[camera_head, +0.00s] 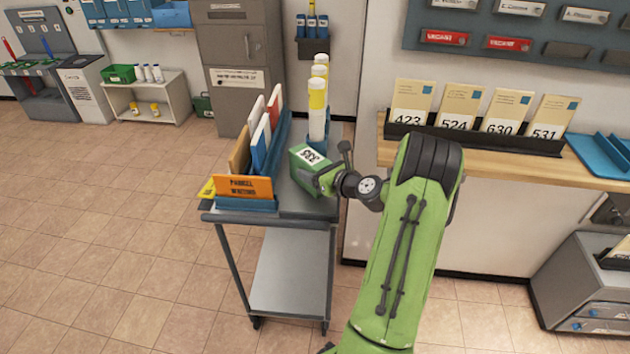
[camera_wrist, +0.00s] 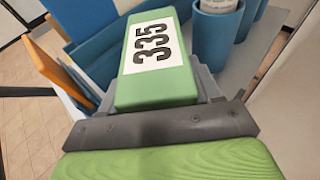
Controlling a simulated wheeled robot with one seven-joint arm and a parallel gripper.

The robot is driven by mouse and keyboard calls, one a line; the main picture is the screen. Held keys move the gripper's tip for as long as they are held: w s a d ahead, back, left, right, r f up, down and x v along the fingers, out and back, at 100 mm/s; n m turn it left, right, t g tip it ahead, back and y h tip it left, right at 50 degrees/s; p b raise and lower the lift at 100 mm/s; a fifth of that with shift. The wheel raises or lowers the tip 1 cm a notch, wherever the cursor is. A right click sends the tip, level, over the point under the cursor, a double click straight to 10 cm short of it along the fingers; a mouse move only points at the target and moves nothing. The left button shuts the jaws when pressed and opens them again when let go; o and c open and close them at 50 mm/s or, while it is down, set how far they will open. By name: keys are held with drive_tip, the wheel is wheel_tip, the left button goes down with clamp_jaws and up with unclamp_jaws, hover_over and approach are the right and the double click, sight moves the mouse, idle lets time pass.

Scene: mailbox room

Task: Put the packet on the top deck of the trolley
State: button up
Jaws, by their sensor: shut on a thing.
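The packet (camera_head: 308,167) is a green box with a white label reading 335. My gripper (camera_head: 328,181) is shut on it, at the trolley's top deck (camera_head: 291,201). In the wrist view the packet (camera_wrist: 160,75) fills the middle, label facing the camera, with my gripper (camera_wrist: 165,105) around its near end. The packet is over the right part of the deck, beside the blue file rack. I cannot tell whether its underside touches the deck.
The blue rack (camera_head: 246,203) with folders and an orange card (camera_head: 244,187) takes up the deck's left side. A wooden counter (camera_head: 535,165) with numbered envelopes is to the right. The lower shelf (camera_head: 290,270) is bare.

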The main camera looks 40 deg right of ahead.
drive_tip(key=shift+f, duration=0.65)
drive_tip(key=shift+r, duration=0.15)
drive_tip(key=o, duration=1.2)
drive_tip(key=p+v, duration=0.2)
drive_tip(key=v, duration=1)
